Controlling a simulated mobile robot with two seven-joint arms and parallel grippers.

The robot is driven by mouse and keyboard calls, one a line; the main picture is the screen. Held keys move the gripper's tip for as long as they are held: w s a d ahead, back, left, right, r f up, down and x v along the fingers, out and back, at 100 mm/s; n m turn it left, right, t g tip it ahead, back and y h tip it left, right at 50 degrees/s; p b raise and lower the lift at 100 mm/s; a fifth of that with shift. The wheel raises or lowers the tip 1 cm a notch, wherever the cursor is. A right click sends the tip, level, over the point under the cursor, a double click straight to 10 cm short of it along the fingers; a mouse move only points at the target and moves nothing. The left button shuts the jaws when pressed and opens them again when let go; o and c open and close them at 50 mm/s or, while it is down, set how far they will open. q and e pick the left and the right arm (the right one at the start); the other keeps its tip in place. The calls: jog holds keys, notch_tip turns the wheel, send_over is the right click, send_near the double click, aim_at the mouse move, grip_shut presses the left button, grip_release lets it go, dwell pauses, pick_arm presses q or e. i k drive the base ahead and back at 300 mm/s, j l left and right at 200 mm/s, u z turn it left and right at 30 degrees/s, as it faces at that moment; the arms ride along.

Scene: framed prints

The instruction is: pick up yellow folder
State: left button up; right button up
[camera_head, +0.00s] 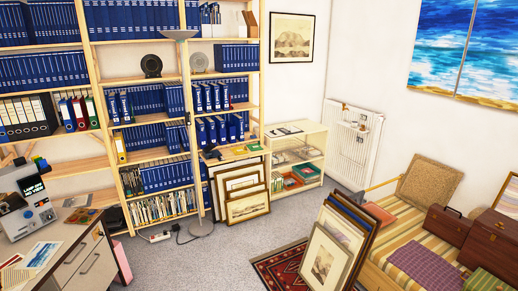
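A narrow yellow folder (120,149) stands upright on a middle shelf of the wooden bookcase, at the left of the view. It is at the left end of its shelf section, beside a row of blue volumes (150,137). Its spine faces me, with a pale label on it. Neither of my grippers shows in this view.
A grey cabinet (82,263) with a device (28,203) on top stands at the lower left. A lamp pole stands before the bookcase. Framed prints (245,205) lean nearby. A striped daybed (420,240) is at right. Grey carpet (215,255) is clear in the middle.

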aim_at(240, 151)
jog(key=i+l, duration=0.1)
jog(key=i, duration=4.9)
jog(key=i+l+u, duration=0.1)
jog(key=i+u, duration=0.4)
jog(key=i, duration=0.15)
jog(key=i+l+u, duration=0.45)
jog(key=i, duration=0.15)
jog(key=i+l+u, duration=0.5)
jog(key=i, duration=0.05)
